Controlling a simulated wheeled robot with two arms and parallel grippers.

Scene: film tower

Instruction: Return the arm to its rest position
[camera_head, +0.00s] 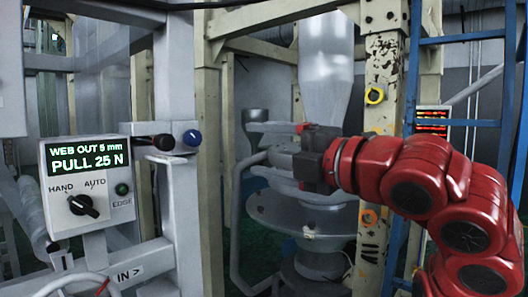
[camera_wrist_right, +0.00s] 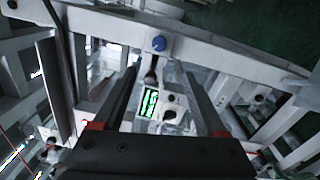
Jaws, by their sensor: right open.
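My red right arm (camera_head: 430,190) comes in from the right in the head view. Its dark right gripper (camera_head: 308,158) is held in the air in front of the grey round machine parts. In the right wrist view the two long dark fingers (camera_wrist_right: 162,80) stand wide apart. No object is held between them. The control box with its green display (camera_wrist_right: 149,103) shows beyond the fingers, some way off. My left gripper is in neither view.
In the head view the control box (camera_head: 88,215) reads "WEB OUT 5 mm, PULL 25 N". A black-and-red knob (camera_head: 164,142) and a blue knob (camera_head: 192,138) sit on the white frame (camera_head: 172,225). A cream post (camera_head: 382,85) and blue ladder (camera_head: 414,90) stand close to my right arm.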

